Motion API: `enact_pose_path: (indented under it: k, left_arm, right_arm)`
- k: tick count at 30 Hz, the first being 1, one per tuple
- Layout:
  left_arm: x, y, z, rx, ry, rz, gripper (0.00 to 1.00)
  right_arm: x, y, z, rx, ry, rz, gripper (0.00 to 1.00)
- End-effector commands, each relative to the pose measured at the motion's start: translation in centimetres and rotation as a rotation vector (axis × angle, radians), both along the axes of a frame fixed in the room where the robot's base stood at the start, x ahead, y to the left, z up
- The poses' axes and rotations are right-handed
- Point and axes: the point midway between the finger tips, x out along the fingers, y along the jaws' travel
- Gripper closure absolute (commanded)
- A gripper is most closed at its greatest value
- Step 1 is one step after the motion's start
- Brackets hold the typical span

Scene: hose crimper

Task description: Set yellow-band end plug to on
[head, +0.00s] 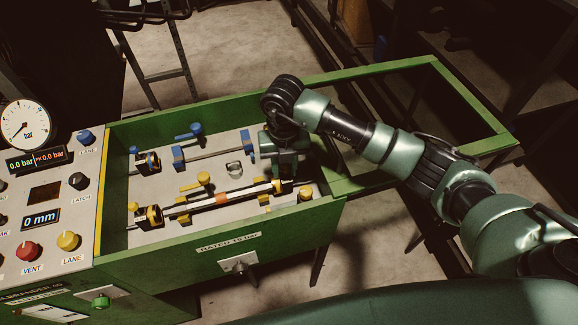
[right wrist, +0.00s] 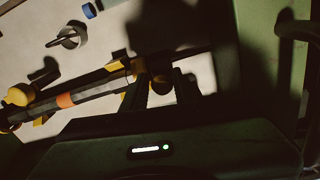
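The yellow lane's long tube (head: 235,195) lies across the green-walled tray, with an orange band near its middle. At its right end is a yellow-banded piece (head: 279,186), which looks like the end plug. My right gripper (head: 287,178) points down over that end and partly hides it. In the right wrist view, the two dark fingers (right wrist: 160,90) stand apart, one on each side of a small dark yellow round part (right wrist: 161,84) at the tube's end. Shadow hides whether they touch it. My left gripper is not in view.
A yellow knob (head: 305,193) sits close to the right of the gripper. A blue-marked lane (head: 210,151) lies behind, with a metal ring (head: 234,169) between. The green tray wall (head: 270,232) rises in front. A control panel (head: 50,210) stands at left.

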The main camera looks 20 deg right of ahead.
Motion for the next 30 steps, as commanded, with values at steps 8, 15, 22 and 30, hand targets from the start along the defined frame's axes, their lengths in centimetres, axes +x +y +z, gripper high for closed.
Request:
enact_pose_path:
  k: [8, 15, 22, 30]
  left_arm:
    - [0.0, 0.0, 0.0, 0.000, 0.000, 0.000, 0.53]
    - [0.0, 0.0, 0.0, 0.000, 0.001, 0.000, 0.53]
    - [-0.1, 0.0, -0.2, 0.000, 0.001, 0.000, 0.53]
    - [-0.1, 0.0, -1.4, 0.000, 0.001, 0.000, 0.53]
  right_arm:
    - [0.0, 0.0, 0.0, -0.001, 0.000, 0.001, 0.68]
    - [0.0, -0.1, 0.0, -0.002, 0.000, 0.000, 0.68]
    - [0.1, -0.1, 0.6, -0.001, -0.003, 0.000, 0.68]
    - [0.1, 0.0, 5.0, -0.002, -0.006, 0.001, 0.68]
